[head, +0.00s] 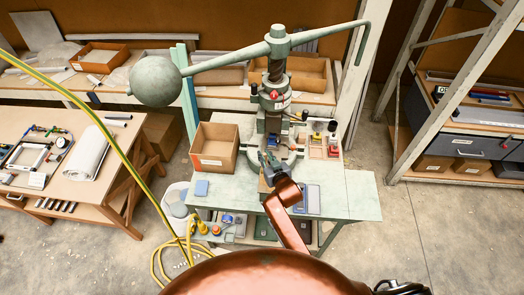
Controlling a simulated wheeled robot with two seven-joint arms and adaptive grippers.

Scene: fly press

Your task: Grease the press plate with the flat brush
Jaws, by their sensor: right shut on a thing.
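The green fly press stands on a pale green bench, with its screw column (275,95), long lever and ball weight above. Its round base and plate area (291,163) shows only partly, behind my right gripper. My right gripper (268,160) is at the front of the press base, its copper arm coming up from below. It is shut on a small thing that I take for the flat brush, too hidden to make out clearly. I cannot tell whether it touches the plate. My left gripper is not in view.
An open cardboard box (214,148) stands left of the press. Small containers (325,140) stand to its right. The ball weight (156,81) and lever reach over the bench. A yellow hose (135,172) crosses the left. The bench's right end (362,195) is clear.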

